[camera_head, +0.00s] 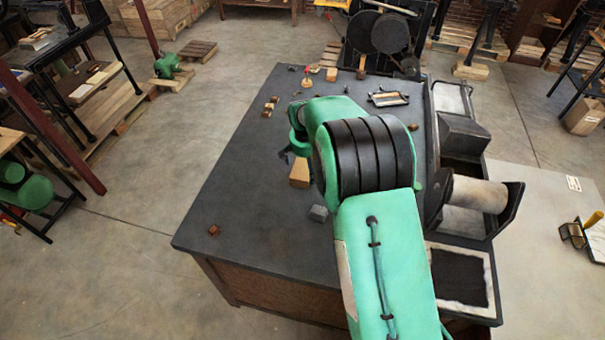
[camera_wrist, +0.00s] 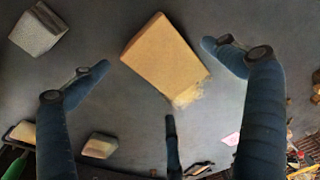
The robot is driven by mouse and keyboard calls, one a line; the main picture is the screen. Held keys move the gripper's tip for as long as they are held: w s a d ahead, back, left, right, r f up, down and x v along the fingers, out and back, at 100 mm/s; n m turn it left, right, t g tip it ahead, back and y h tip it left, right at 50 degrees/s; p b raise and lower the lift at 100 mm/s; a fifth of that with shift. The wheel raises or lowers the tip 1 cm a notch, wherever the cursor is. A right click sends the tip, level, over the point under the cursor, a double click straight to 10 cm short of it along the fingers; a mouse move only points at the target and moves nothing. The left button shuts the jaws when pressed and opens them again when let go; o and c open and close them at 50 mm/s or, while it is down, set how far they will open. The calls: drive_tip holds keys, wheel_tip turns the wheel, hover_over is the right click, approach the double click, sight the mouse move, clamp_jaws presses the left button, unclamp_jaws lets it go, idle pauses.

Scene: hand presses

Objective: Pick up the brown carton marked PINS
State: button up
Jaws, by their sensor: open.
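The brown carton (camera_head: 299,173) rests on the dark table (camera_head: 230,190), just left of my arm in the head view. In the wrist view the carton (camera_wrist: 163,57) lies tilted in the picture at upper middle, with a pale frayed patch at its lower corner. I cannot read a PINS mark on it. My gripper (camera_wrist: 160,75) is open, with its blue-black fingers spread to the left, right and below the carton. Nothing is held, and the fingers appear apart from it. In the head view my arm hides most of the gripper.
A small grey block (camera_head: 318,213) lies near the carton; it also shows in the wrist view (camera_wrist: 38,30). A small reddish-brown block (camera_head: 214,230) sits near the table's front left corner. A press with a roller (camera_head: 480,193) stands at right. The table's left side is mostly clear.

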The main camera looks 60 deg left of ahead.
sight(306, 170)
drive_tip(key=shift+w+a+f, duration=0.1)
drive_tip(key=shift+w+f, duration=0.1)
drive_tip(key=shift+f, duration=1.1)
drive_tip(key=shift+w+a+f, duration=0.1)
drive_tip(key=shift+w+f, duration=0.05)
drive_tip(key=shift+f, duration=1.1)
drive_tip(key=c, duration=1.2)
